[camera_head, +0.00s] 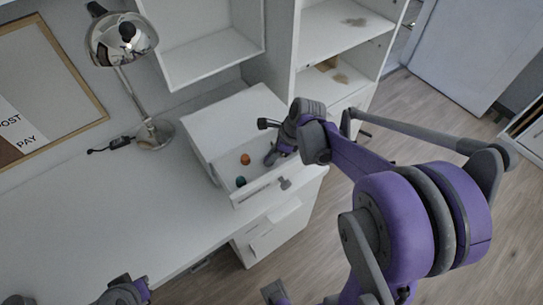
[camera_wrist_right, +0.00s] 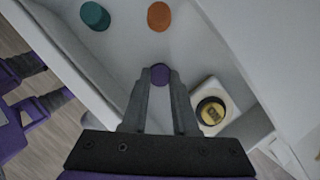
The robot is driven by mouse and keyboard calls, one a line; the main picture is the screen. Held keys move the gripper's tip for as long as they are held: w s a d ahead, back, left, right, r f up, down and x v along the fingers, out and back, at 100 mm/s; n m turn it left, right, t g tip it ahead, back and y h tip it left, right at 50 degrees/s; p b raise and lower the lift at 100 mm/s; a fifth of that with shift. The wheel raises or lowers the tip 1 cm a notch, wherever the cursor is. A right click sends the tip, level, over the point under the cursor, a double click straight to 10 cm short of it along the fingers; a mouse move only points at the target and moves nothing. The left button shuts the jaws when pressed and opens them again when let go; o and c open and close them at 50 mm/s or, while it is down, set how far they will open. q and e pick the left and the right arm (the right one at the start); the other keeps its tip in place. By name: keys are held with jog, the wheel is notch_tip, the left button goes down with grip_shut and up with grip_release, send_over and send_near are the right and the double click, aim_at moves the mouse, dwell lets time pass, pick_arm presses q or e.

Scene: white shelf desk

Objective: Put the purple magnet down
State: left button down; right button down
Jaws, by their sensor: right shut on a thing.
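The purple magnet (camera_wrist_right: 159,73) is between the fingertips of my right gripper (camera_wrist_right: 160,80), which is shut on it. In the head view my right gripper (camera_head: 271,158) reaches down into the open white drawer (camera_head: 262,187); the purple magnet is not clear there. An orange magnet (camera_head: 245,159) and a teal magnet (camera_head: 240,181) lie in the drawer to the left of the gripper. They also show in the wrist view, orange (camera_wrist_right: 159,16) just beyond the fingertips and teal (camera_wrist_right: 95,16) at upper left. Only parts of my left arm show at the bottom left.
In the wrist view a pale square piece with a round yellow-and-black top (camera_wrist_right: 211,112) is right of the fingers. The drawer walls stand close around the gripper. A lamp (camera_head: 123,40) stands on the white desk (camera_head: 90,215), whose front is clear. White shelves (camera_head: 345,45) rise behind.

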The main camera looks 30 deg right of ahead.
jog(key=shift+f, duration=0.1)
jog(key=c, duration=0.7)
grip_release()
jog(key=shift+r, duration=0.3)
jog(key=p+v, duration=0.1)
jog(key=v, duration=1)
jog(key=shift+s+a+f+n+t+h, duration=0.45)
jog(key=shift+s+a+f+n, duration=1.1)
jog(key=shift+n, duration=2.85)
jog(key=shift+s+a+f+n+t+h, duration=0.5)
jog(key=shift+s+a+n, duration=2)
jog(key=shift+n, duration=1.9)
jog(key=shift+s+a+f+n+t+h, duration=0.15)
jog(key=shift+s+a+f+n+h, duration=0.65)
jog(key=shift+s+a+n, duration=2.4)
